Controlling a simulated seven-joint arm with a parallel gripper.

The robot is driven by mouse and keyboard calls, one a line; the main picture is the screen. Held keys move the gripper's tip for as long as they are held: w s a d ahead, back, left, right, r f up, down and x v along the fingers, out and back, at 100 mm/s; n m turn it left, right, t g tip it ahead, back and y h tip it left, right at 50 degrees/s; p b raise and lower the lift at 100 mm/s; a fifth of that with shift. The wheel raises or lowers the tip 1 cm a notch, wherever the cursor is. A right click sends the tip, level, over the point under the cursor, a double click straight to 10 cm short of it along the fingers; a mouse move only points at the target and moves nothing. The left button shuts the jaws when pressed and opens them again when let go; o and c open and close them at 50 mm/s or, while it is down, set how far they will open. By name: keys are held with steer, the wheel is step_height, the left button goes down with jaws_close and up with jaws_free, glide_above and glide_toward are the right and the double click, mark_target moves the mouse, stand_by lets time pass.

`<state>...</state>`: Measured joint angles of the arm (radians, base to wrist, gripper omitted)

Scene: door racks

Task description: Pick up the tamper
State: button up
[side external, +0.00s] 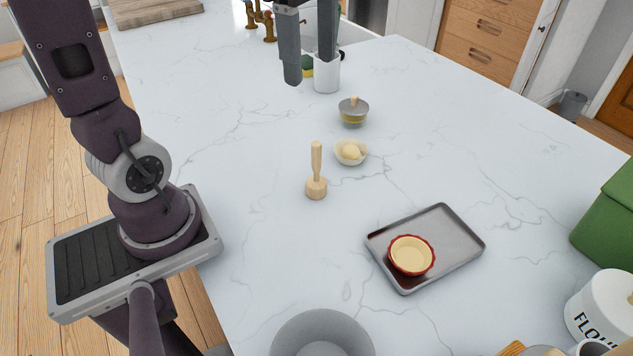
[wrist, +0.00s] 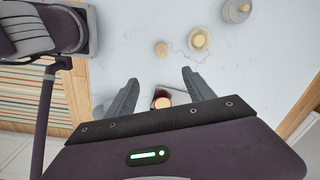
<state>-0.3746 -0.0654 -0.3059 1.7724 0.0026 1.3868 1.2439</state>
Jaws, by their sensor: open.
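The tamper (side external: 316,174) is pale wood with a slim handle above a wide round base. In the wrist view the tamper (wrist: 161,49) shows from above as a small tan round shape, beyond the fingertips. My gripper (side external: 310,72) is open and empty, raised above the counter at the top of the side external view, apart from the tamper. Both spread fingers of my gripper (wrist: 160,77) show in the wrist view.
A small bowl of dough (side external: 351,152) and a lidded pot (side external: 353,112) stand near the tamper. A grey tray (side external: 455,240) holds a red ramekin (side external: 411,256). A white cup (side external: 327,75) stands at the back. A grey bowl (side external: 322,335) is in front. The counter left of the tamper is clear.

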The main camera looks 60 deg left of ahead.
mark_target(317, 168)
steer(key=shift+m+g, duration=0.3)
steer(key=shift+m, duration=0.5)
steer(key=f, duration=0.8)
steer(key=w+f, duration=0.1)
steer(key=f, duration=0.7)
steer(key=a+f, duration=0.1)
steer(key=f, duration=0.7)
steer(key=shift+w+f, duration=0.15)
steer(key=shift+w, duration=0.1)
jaws_close()
